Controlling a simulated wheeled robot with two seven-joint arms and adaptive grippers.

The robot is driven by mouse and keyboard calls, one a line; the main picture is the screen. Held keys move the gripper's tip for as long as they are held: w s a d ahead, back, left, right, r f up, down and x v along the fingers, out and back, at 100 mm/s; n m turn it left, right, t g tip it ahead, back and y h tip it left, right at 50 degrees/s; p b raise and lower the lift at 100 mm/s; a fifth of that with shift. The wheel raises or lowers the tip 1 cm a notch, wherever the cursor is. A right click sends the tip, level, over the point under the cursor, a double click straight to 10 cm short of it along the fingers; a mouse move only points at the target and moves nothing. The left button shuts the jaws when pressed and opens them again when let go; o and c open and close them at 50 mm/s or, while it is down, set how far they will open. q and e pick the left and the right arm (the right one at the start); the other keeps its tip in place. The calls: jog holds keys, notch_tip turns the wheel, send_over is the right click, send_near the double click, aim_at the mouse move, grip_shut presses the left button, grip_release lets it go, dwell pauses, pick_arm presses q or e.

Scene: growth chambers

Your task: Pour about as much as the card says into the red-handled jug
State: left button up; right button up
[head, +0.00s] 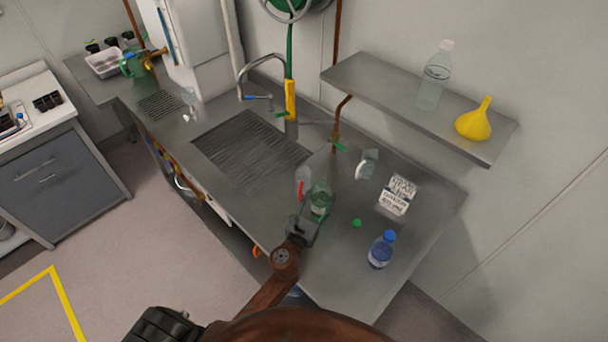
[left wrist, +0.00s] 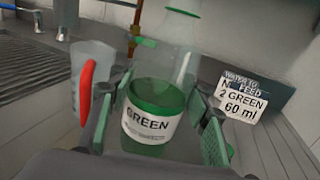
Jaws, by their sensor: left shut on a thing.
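My left gripper (head: 312,212) is shut on a clear bottle of green liquid (head: 320,195). In the left wrist view this bottle (left wrist: 155,118) is between the fingers, with a label reading GREEN; it looks about upright and its neck looks open. I cannot tell whether its base touches the counter. The clear red-handled jug (head: 302,180) stands just left of the bottle; its red handle (left wrist: 86,85) faces the gripper in the left wrist view. The card (head: 398,195) stands to the right; in the left wrist view the card (left wrist: 243,98) shows "2 GREEN 60 ml". My right gripper is out of view.
A green cap (head: 357,223) lies on the counter. A blue-capped bottle (head: 381,250) stands near the front right, and a clear vessel (head: 367,163) behind. The sink (head: 245,150) and tap are left. A shelf (head: 370,88) holds a clear bottle (head: 434,80) and a yellow funnel (head: 474,122).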

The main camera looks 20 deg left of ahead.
aim_at(327, 188)
pick_arm(q)
jog(key=shift+w+d, duration=0.1)
jog(key=shift+w, duration=1.8)
jog(key=n+g+p, duration=0.1)
jog(key=n+p, duration=0.2)
jog(key=p, duration=0.2)
jog(key=r+n+g+h+p, duration=0.1)
jog(key=n+p, duration=0.3)
jog(key=p, duration=0.2)
jog(key=n+h+p, duration=0.1)
jog(key=n+p, duration=0.3)
jog(key=p, duration=0.2)
jog(key=shift+s+d+r+g, duration=0.15)
jog(key=shift+d+g, duration=0.1)
jog(key=shift+g, duration=0.15)
jog(key=shift+a+r+n+h+p, duration=0.1)
jog(key=shift+r+n+h+p, duration=0.4)
jog(key=shift+r+n+p, duration=0.65)
jog(key=shift+a+g+p, duration=0.1)
jog(key=shift+g+p, duration=0.2)
jog(key=shift+p, duration=0.25)
